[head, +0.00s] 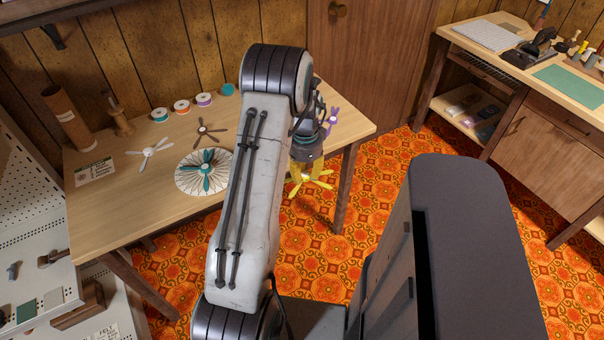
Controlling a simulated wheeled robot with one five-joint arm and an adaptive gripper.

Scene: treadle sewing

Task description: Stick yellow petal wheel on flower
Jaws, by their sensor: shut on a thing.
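The yellow petal wheel (318,183) is held by my gripper (308,168), which is shut on it. It hangs past the table's front right edge, over the floor in the picture. The flower (184,186) looks like a pale round disc with a teal petal wheel (205,171) on it. It lies on the wooden table, left of my gripper and apart from it. My arm covers part of the table between them.
On the table (130,215) lie a white petal wheel (149,154), a brown one (207,134) and a purple one (333,117). Several ribbon spools (181,106) stand at the back. A cardboard tube (68,117) and a label card (95,172) are at left. A workbench (480,50) stands at right.

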